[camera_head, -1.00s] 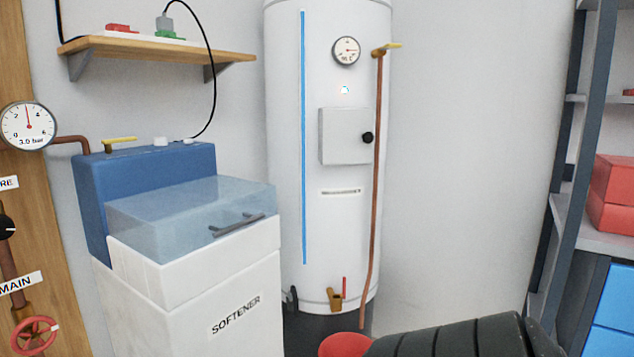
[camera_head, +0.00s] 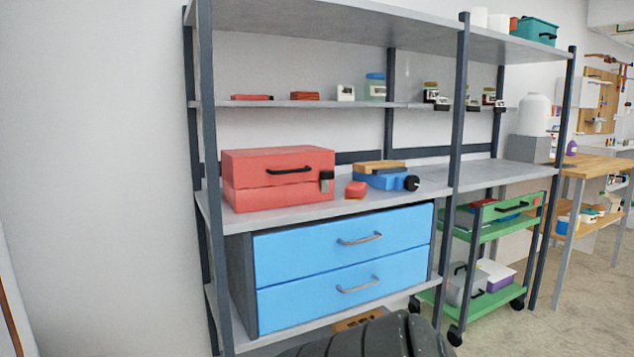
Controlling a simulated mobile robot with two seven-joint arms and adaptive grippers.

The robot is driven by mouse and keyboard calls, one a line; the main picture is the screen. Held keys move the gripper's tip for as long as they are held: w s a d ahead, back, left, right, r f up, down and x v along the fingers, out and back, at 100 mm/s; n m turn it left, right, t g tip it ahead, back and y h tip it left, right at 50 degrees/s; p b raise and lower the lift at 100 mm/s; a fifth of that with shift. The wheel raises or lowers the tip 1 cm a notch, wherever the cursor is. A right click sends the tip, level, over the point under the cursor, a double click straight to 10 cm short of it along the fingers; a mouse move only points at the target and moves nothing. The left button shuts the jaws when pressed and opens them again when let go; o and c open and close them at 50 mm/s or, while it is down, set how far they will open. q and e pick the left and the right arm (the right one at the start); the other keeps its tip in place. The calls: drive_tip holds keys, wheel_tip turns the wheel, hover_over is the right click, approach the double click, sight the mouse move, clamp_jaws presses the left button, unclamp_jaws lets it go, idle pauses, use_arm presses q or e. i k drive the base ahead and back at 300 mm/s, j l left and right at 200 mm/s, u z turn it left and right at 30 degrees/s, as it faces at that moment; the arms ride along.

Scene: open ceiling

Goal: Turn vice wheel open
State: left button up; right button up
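No part of the scene is clearly a vice. A blue item with a wooden top (camera_head: 380,177) stands on the middle shelf, with a round black knob or wheel (camera_head: 412,183) at its right front. I cannot tell for sure whether this is the vice and its wheel. Neither my left nor my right gripper is in the head view.
A red toolbox (camera_head: 279,176) and a small red item (camera_head: 356,189) stand left of the blue item. Blue drawers (camera_head: 343,265) sit below. A green cart (camera_head: 488,232) stands at the right, beyond a shelf post (camera_head: 455,150). Open floor (camera_head: 570,310) lies at right.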

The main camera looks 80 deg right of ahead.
sight(411, 181)
drive_tip(key=z, duration=1.8)
